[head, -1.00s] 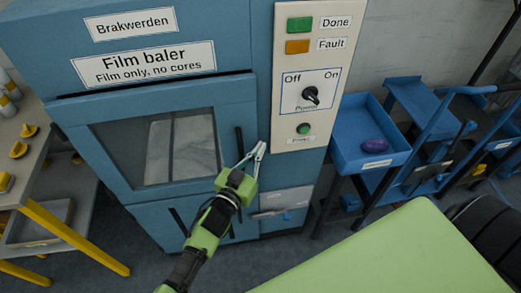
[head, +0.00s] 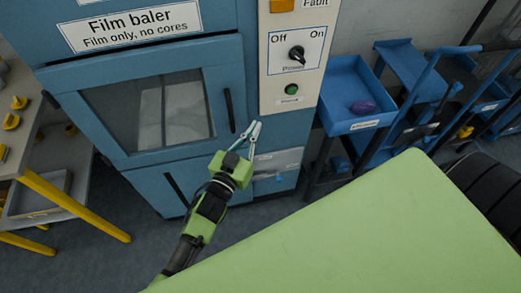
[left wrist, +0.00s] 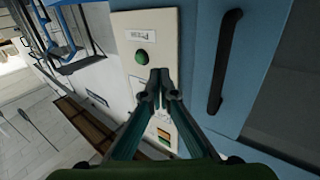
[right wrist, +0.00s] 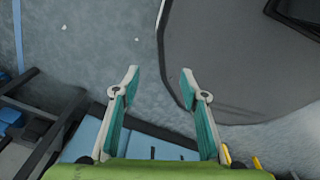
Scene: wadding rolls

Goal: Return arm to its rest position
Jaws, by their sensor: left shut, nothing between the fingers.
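My left gripper (head: 249,131) is shut and empty. In the head view it is in front of the blue film baler (head: 150,185), between the black door handle (head: 228,108) and the cream control panel (head: 285,75). In the left wrist view the closed fingertips (left wrist: 160,76) overlap the panel, just below its green button (left wrist: 141,57). I cannot tell the gap to the panel. My right gripper (right wrist: 158,75) shows only in the right wrist view, open and empty above the grey floor. The right arm does not show in the head view.
The power knob (head: 297,53) is on the panel above the green button. A blue trolley tray (head: 340,112) holding a purple item (head: 363,107) stands to the right. A table with yellow legs (head: 75,205) is at left. A dark grey shape (right wrist: 235,50) lies near the right gripper.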

